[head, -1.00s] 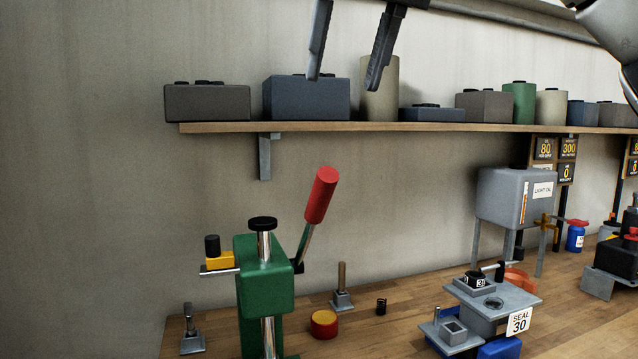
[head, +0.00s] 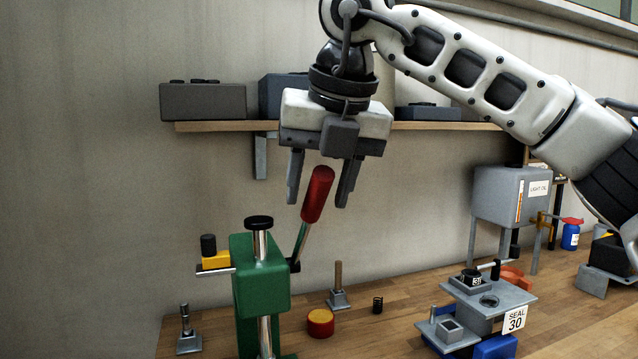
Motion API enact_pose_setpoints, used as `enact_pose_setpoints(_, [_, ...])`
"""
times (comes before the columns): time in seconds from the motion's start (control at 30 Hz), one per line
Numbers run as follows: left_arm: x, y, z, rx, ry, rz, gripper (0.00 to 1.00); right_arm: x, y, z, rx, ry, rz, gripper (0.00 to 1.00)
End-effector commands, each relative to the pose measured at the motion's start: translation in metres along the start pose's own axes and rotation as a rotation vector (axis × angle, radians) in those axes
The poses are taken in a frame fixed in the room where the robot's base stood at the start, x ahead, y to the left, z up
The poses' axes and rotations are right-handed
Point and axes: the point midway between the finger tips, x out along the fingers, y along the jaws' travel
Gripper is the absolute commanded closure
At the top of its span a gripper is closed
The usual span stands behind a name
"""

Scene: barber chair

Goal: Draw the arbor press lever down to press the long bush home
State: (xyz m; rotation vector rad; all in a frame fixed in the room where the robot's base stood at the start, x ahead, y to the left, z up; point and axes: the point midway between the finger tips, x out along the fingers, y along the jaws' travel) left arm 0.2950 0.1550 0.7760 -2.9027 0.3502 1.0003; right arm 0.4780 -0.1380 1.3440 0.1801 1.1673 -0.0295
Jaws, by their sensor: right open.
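The green arbor press (head: 262,275) stands on the bench at the lower left, with a black-capped steel ram (head: 260,235) through its top. Its lever (head: 318,195) has a red grip and points up and to the right. My right gripper (head: 320,195) is open and points down, its two fingers on either side of the red grip in the picture. I cannot tell whether either finger touches it. The long bush cannot be made out for certain. My left gripper is not in view.
A shelf (head: 230,126) with grey and blue boxes runs along the wall behind. A red-and-yellow round piece (head: 320,322), a small post on a base (head: 338,288) and a seal fixture (head: 490,300) stand right of the press. A grey oil tank (head: 510,195) is farther right.

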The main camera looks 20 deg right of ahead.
Motion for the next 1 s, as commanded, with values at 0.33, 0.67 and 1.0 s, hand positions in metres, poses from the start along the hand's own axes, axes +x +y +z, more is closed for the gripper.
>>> enact_pose_setpoints(0.33, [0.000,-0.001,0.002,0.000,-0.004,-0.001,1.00,0.004,0.000,0.000,0.000,0.000,0.000,0.58])
enact_pose_setpoints(0.67, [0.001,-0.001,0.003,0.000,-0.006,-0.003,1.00,0.004,0.000,0.000,0.000,0.000,0.000,1.00])
enact_pose_setpoints(1.0, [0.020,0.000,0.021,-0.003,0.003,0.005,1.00,0.022,-0.002,-0.008,-0.008,-0.079,0.015,1.00])
